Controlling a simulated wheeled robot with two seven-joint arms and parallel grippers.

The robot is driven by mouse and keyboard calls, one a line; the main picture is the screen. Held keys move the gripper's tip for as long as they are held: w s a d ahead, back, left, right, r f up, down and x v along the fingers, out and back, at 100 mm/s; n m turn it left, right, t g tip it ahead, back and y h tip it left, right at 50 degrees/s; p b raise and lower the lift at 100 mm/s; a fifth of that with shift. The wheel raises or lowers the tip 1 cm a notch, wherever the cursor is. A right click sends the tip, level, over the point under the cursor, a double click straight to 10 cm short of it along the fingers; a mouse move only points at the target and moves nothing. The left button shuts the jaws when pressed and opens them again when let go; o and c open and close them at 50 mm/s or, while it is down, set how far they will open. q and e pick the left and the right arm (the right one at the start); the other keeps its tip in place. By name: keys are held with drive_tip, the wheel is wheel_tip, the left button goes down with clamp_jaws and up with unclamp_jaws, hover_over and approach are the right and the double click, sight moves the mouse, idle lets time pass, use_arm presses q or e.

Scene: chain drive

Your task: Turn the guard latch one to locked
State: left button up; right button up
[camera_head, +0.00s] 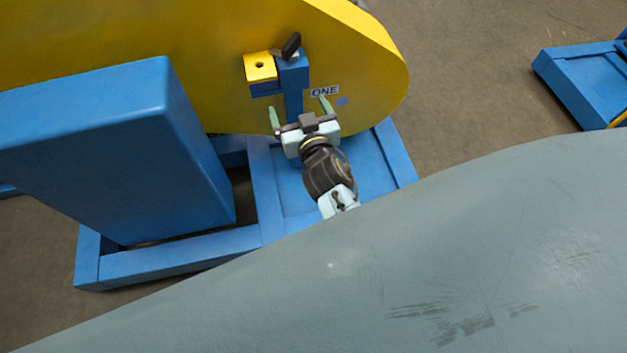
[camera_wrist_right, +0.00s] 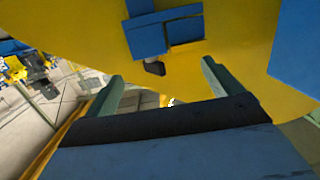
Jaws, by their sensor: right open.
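Guard latch one has a black handle (camera_head: 291,46) on top of a blue bracket (camera_head: 293,85), next to a yellow tab with a hole (camera_head: 260,66). A label reading "ONE" (camera_head: 324,91) is on the yellow guard (camera_head: 372,70) beside it. The black handle tip (camera_wrist_right: 155,68) also shows below the blue bracket (camera_wrist_right: 165,30) in the right wrist view. My right gripper (camera_head: 300,108) is open and empty, below and apart from the handle, with its green fingers spread on either side of the bracket. My left gripper is not in view.
A large blue box-shaped post (camera_head: 110,140) stands left of my right gripper on a blue base frame (camera_head: 180,247). Another blue frame (camera_head: 585,80) is at the far right. The large grey surface in front is close below my right arm. Floor between the frames is clear.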

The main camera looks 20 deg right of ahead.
drive_tip(key=s+a+f+n+g+y+p, duration=0.2)
drive_tip(key=s+f+g+p, duration=0.4)
drive_tip(key=s+f, duration=0.5)
drive_tip(key=shift+a+f+n+y+p, duration=0.45)
drive_tip(key=shift+f+p, duration=0.6)
drive_tip(key=shift+f, duration=0.85)
drive_tip(key=shift+s+d, duration=0.1)
